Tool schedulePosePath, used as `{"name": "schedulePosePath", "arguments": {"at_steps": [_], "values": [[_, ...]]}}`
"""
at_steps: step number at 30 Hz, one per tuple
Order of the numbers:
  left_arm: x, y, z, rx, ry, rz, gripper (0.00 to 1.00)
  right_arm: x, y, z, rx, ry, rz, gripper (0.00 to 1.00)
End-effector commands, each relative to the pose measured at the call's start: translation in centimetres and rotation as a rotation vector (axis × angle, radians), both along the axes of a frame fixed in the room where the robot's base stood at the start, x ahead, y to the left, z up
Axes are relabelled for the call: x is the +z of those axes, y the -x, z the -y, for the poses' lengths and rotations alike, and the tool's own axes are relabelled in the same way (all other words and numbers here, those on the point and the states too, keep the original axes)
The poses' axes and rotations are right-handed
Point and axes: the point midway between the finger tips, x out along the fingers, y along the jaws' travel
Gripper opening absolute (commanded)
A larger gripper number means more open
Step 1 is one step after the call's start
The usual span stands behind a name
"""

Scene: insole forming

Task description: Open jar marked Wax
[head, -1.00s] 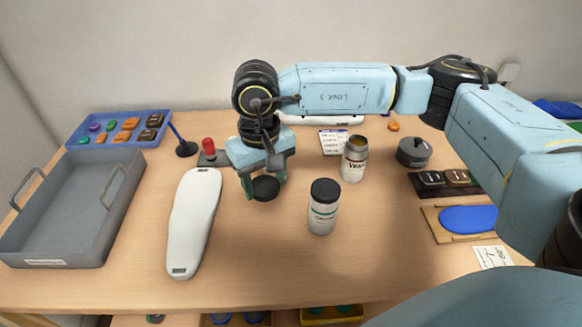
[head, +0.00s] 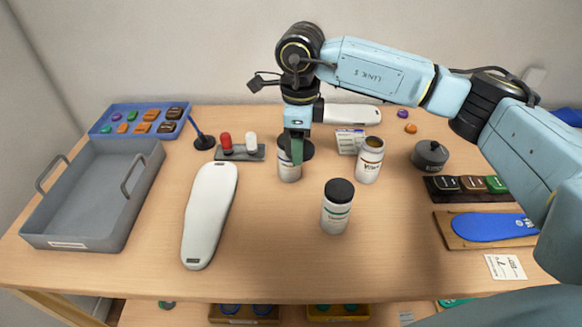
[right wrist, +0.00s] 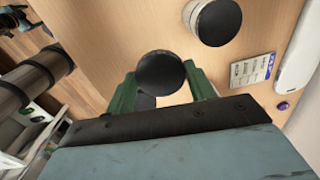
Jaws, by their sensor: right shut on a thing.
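The jar marked Wax (head: 369,161) stands upright towards the back of the table. Its top is open and shows a brownish inside; the label is partly legible. My right gripper (head: 297,150) is to the left of it, raised above the table. It is shut on a black round lid (head: 307,150), which also shows between the green fingers in the right wrist view (right wrist: 161,73). Another white jar (head: 289,169) stands behind the gripper and is partly hidden; its black top shows in the right wrist view (right wrist: 217,20). My left gripper is not in view.
A closed white jar (head: 336,211) with a black lid stands in front. A white insole-shaped piece (head: 208,216) and a grey tray (head: 68,238) lie left. A small card (head: 349,140) is behind; a dark pot (head: 429,157) and blue insole (head: 488,227) are right. The front middle is clear.

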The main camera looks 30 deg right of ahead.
Motion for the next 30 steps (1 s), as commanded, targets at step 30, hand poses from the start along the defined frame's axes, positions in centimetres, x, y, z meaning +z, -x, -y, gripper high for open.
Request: {"name": "schedulePosePath", "arguments": {"at_steps": [30], "values": [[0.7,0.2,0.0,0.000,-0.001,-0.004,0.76,-5.8,-2.1,2.6,-1.278,-0.016,-0.015,0.27]]}}
